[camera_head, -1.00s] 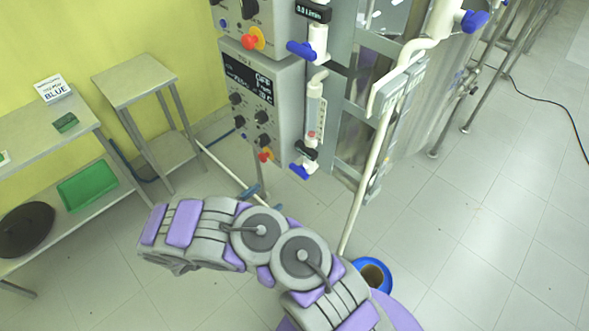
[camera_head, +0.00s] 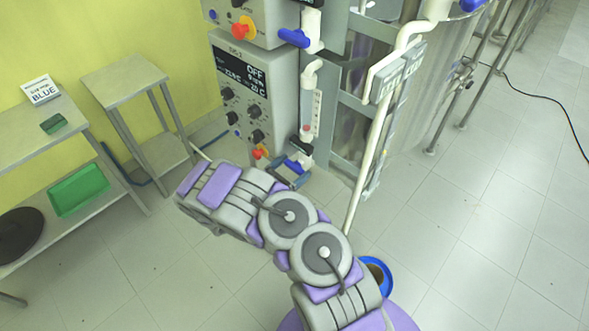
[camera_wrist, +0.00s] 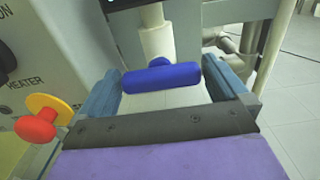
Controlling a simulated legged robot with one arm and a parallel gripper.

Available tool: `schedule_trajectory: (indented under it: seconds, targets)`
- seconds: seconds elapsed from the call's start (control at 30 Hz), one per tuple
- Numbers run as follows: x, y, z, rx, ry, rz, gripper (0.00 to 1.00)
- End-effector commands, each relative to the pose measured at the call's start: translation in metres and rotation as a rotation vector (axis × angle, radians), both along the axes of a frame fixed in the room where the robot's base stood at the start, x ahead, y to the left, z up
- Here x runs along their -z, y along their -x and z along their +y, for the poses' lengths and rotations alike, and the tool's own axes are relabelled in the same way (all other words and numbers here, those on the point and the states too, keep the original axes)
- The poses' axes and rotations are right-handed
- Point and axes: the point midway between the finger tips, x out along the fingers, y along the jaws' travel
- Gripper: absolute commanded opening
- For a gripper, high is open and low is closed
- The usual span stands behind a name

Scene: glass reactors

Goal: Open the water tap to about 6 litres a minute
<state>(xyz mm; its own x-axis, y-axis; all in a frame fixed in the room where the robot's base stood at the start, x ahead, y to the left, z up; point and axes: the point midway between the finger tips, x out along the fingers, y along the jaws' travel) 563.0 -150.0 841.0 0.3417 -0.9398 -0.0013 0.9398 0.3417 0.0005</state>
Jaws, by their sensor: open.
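The lower tap's blue handle (camera_head: 294,167) is under the clear flow tube (camera_head: 317,112) at the right side of the grey control box (camera_head: 243,95). In the wrist view the blue bar handle (camera_wrist: 162,76) lies crosswise below a pale pipe. My gripper (camera_wrist: 160,70) is open, with one blue-grey finger on each side of the handle. Gaps show between the handle's ends and the fingers. In the head view my gripper (camera_head: 287,177) is small and partly hidden beside the tap. No flow reading is legible.
A red emergency knob (camera_wrist: 36,126) on a yellow disc is left of my gripper. A second blue handle (camera_head: 294,38) is higher up. Metal frame posts and a white pipe (camera_head: 366,155) stand right. A side table (camera_head: 122,80) and shelf are left.

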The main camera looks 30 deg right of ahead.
Motion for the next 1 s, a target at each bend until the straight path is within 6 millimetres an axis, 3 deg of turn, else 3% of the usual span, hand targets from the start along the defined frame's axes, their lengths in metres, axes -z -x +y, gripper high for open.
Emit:
schedule_trajectory:
  seconds: [0.13,0.47,0.83,1.0]
  targets:
    - [0.0005,-0.0031,-0.01,0.001,0.0,0.0,1.0]
    - [0.0003,-0.0039,-0.0131,0.0,-0.002,0.001,0.99]
    - [0.0,-0.004,-0.0118,0.0,0.0,0.0,0.64]
    - [-0.0001,-0.004,-0.0116,0.0,0.003,0.008,0.64]
